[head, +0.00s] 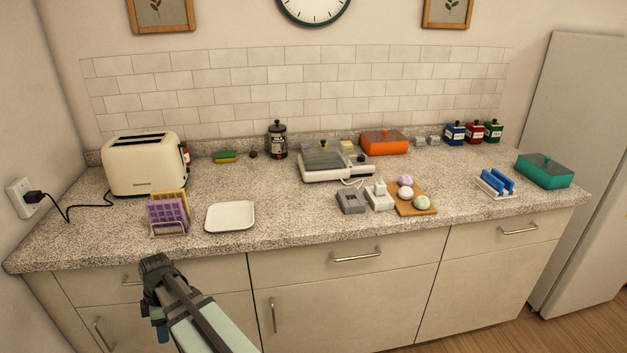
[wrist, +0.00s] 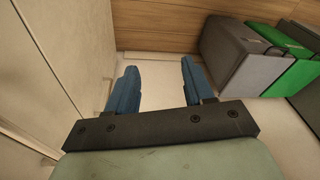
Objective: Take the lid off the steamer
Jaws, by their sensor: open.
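In the head view my arm is low at the front left, below the counter edge and well away from the steamer. The fingertips are hard to make out there.
A toaster (head: 144,165), a purple rack item (head: 168,214) and a white plate (head: 230,217) stand at the left. Grey and white blocks (head: 351,201) and a wooden board (head: 416,209) lie right before the steamer. An orange box (head: 384,143) is behind it, a teal box (head: 545,171) far right.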

